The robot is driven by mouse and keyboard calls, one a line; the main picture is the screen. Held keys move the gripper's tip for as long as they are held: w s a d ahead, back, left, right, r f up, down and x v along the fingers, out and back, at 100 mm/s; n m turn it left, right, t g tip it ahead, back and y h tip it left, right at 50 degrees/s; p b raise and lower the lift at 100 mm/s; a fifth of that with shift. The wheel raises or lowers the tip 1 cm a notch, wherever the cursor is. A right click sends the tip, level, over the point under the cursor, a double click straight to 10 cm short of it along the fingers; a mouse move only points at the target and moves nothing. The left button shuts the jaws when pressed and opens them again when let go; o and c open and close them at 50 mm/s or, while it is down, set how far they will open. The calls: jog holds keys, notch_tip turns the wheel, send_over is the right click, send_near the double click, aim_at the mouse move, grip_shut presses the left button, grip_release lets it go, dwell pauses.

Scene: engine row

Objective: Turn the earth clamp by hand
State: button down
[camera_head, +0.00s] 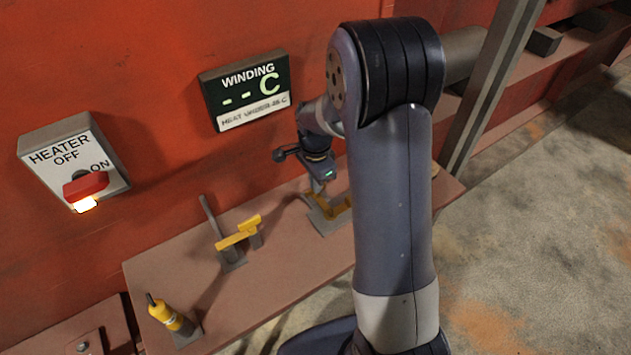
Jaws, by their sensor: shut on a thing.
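The earth clamp appears to be the yellow piece (341,208) on a grey base at the back right of the reddish-brown ledge. My gripper (318,187) points down at it from above and is shut on its upper part. The fingertips are small and dark here, so the exact grip is hard to see.
A second yellow piece (238,233) with a grey rod stands mid-ledge. A yellow cylinder (171,315) leans on a grey block at the front left. A heater switch box (72,160) and a winding display (245,90) hang on the red wall. Bare ledge (275,260) lies between the fittings.

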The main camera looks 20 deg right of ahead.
jog(key=c, duration=1.6)
grip_release()
jog(key=shift+r, duration=0.1)
notch_tip(320, 180, up, 11)
jog(key=shift+f, duration=0.1)
jog(key=shift+f, duration=0.15)
notch_tip(320, 180, down, 11)
jog(key=shift+r, duration=0.1)
jog(key=shift+r, duration=0.1)
